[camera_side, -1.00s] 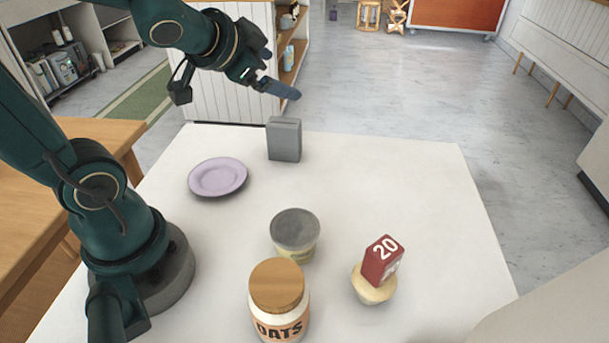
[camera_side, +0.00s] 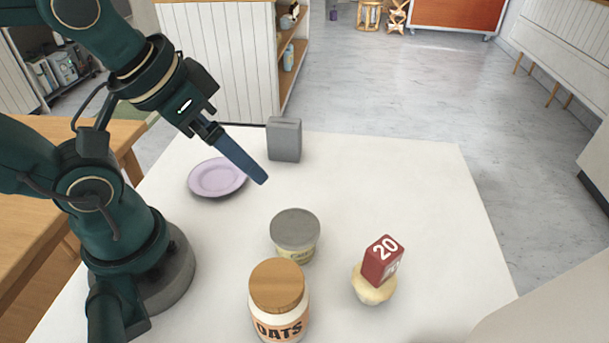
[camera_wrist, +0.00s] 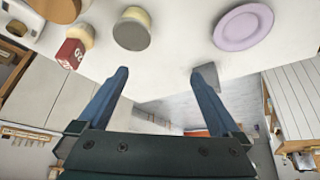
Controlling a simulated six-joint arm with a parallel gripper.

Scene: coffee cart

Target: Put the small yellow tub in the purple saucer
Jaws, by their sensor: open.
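The small yellow tub (camera_side: 296,236) has a grey lid and a pale yellow body. It stands upright near the middle of the white table, behind the oats jar, and shows at the top in the wrist view (camera_wrist: 132,30). The purple saucer (camera_side: 217,178) lies flat and empty at the table's back left; it shows at the upper right in the wrist view (camera_wrist: 243,27). My gripper (camera_side: 262,180) is above the table, between saucer and tub in the side view, touching neither. Its blue fingers are apart with nothing between them in the wrist view (camera_wrist: 166,78).
A grey block (camera_side: 284,140) stands behind the saucer. An oats jar (camera_side: 279,302) with a wooden lid stands in front of the tub. A red block (camera_side: 383,261) marked 20 sits tilted on a cream round thing (camera_side: 373,287) at right. The table's back right (camera_side: 420,185) is clear.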

